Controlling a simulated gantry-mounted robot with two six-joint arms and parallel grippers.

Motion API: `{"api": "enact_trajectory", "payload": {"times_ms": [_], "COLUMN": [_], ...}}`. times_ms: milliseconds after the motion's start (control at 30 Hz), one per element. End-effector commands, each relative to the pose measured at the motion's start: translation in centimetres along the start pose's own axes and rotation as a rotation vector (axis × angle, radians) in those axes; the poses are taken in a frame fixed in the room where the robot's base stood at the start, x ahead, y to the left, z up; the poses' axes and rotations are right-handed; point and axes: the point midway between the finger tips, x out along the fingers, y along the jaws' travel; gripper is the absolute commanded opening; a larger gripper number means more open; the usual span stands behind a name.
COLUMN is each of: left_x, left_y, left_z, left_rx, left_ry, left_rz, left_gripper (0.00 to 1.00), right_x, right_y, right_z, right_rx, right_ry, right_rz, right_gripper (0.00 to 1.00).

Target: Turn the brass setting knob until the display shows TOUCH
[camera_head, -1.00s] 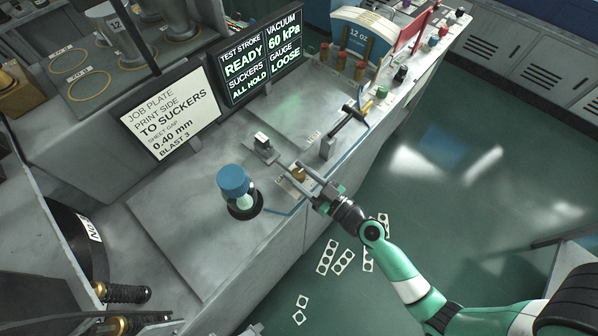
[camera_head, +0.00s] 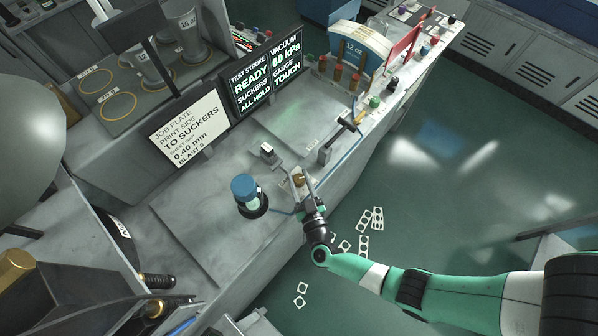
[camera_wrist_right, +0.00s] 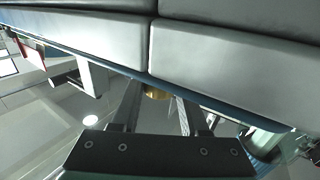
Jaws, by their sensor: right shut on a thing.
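The brass setting knob (camera_head: 298,181) sits on the grey bench top near its front edge. My right gripper (camera_head: 299,184) reaches in from the lower right and is shut on it, one finger on each side. My left gripper is not seen.
A blue-capped cylinder (camera_head: 246,190) stands left of the knob. A job plate sign (camera_head: 189,128) stands at the back. White sheet blanks (camera_head: 364,243) lie on the green floor.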

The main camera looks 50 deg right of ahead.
Motion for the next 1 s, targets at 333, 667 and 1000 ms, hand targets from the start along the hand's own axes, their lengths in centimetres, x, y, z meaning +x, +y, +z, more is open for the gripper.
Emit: {"api": "enact_trajectory", "payload": {"times_ms": [333,667,1000], "left_x": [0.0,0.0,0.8], "left_y": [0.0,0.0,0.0], "left_z": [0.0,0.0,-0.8], "left_rx": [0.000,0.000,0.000], "left_ry": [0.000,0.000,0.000], "left_rz": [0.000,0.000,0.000], "left_gripper": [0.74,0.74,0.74], "right_x": [0.1,0.0,-3.4], "right_y": [-0.1,0.0,-0.1], "right_z": [-0.2,-0.1,-0.3], "right_rx": [-0.001,-0.001,-0.003], "right_ry": [0.005,0.002,0.000], "right_rz": [0.001,0.001,-0.007], "right_gripper": [0.49,0.74,0.74]}}
